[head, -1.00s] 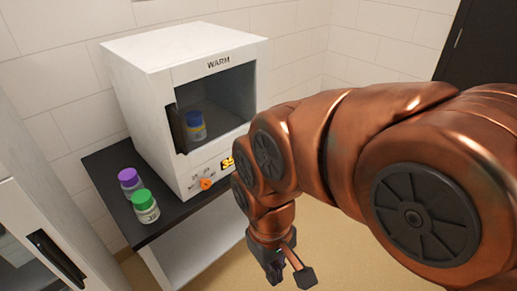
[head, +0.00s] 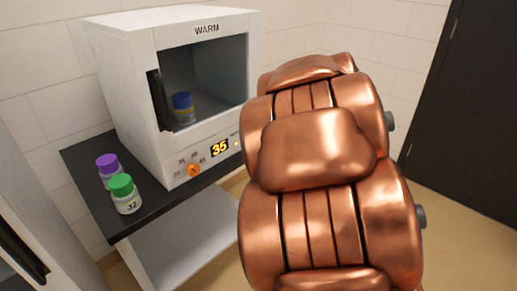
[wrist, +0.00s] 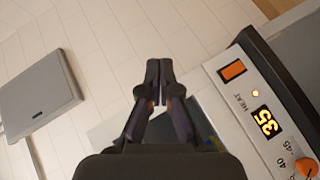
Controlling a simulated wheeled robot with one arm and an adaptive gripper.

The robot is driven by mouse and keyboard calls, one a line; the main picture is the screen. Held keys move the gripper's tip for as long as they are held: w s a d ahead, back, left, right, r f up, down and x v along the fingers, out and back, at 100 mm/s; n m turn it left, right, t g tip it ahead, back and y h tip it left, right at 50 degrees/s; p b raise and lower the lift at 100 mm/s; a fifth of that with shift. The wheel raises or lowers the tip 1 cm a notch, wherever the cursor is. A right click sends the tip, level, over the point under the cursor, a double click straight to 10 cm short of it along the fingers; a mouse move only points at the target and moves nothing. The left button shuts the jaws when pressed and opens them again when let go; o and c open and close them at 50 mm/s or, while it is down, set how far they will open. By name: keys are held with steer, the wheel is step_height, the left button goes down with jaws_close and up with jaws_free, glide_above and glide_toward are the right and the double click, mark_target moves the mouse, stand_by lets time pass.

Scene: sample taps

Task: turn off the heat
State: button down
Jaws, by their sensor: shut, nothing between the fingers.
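The white WARM incubator (head: 135,70) stands on the dark counter, its front opening showing a blue-capped bottle (head: 182,107) inside. Its panel has an orange knob (head: 194,169) and a display (head: 219,147) reading 35. My arm hides the gripper in the head view.
A purple-capped bottle (head: 108,170) and a green-capped bottle (head: 124,193) stand on the dark counter (head: 85,165) left of the incubator. A white cabinet with a dark handle (head: 22,255) is at the lower left. A grey box (wrist: 45,85) shows in the wrist view.

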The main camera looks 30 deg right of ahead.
steer(key=w+d+f+n+t+y+b, duration=0.1)
steer(key=w+f+n+t+y+b, duration=0.4)
steer(key=f+n+y+b, duration=0.4)
steer(key=s+a+f+n+y+b, duration=0.1)
steer(key=s+a+f+n+y, duration=0.1)
steer(key=f+n, duration=0.3)
step_height(320, 180, down, 2)
steer(key=shift+s+a+f+y+b, duration=0.2)
steer(key=shift+s+a+y+b, duration=0.1)
steer(key=shift+a+y, duration=0.3)
steer(key=shift+w, duration=0.1)
steer(key=b+x, duration=0.2)
steer(key=x, duration=1.2)
steer(key=shift+f, duration=0.15)
